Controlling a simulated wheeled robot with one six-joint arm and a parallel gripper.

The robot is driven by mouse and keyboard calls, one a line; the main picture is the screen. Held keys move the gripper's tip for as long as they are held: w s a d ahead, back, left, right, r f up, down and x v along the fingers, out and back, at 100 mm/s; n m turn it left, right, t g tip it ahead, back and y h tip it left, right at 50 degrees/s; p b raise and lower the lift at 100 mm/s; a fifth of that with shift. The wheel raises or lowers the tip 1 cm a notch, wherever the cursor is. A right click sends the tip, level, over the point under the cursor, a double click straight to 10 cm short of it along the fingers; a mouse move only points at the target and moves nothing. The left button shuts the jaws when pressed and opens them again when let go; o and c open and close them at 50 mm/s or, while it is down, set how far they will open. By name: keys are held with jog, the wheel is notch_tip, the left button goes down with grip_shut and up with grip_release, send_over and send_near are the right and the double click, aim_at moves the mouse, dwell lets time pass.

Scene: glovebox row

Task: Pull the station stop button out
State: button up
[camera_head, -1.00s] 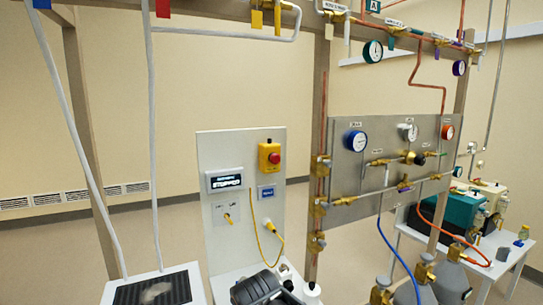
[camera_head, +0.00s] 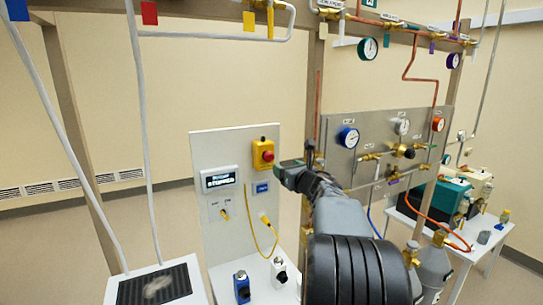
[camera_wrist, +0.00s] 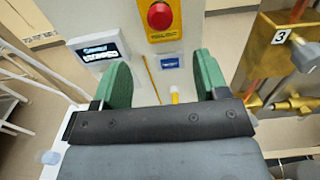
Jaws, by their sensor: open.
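The red stop button (camera_head: 267,156) sits on a yellow box (camera_head: 262,147) high on a pale upright panel (camera_head: 208,148). In the wrist view the red button (camera_wrist: 160,16) is at the top centre, beyond the fingers and above them in the picture. My gripper (camera_wrist: 160,80) is open, with its two green fingers apart and nothing between them. In the head view my gripper (camera_head: 288,168) is just right of and slightly below the button, apart from it as far as I can tell. A display (camera_head: 220,179) left of the button reads "STOPPED".
A steel gauge panel (camera_head: 350,165) with valves and brass fittings stands to the right. In the wrist view a brass fitting labelled 3 (camera_wrist: 279,36) is close on the right. A yellow cable (camera_head: 252,215) hangs below the button.

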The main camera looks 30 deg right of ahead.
aim_at(270, 157)
jog(key=w+p, duration=0.1)
jog(key=w, duration=0.2)
jog(key=w+d+p, duration=0.1)
jog(key=w, duration=0.2)
jog(key=w+p, duration=0.2)
jog(key=w, duration=0.2)
jog(key=shift+w+d+r, duration=0.1)
jog(key=shift+d, duration=0.05)
jog(key=shift+w+d+p, duration=0.1)
jog(key=shift+w+p, duration=0.2)
jog(key=shift+w, duration=0.4)
jog(key=shift+c, duration=0.3)
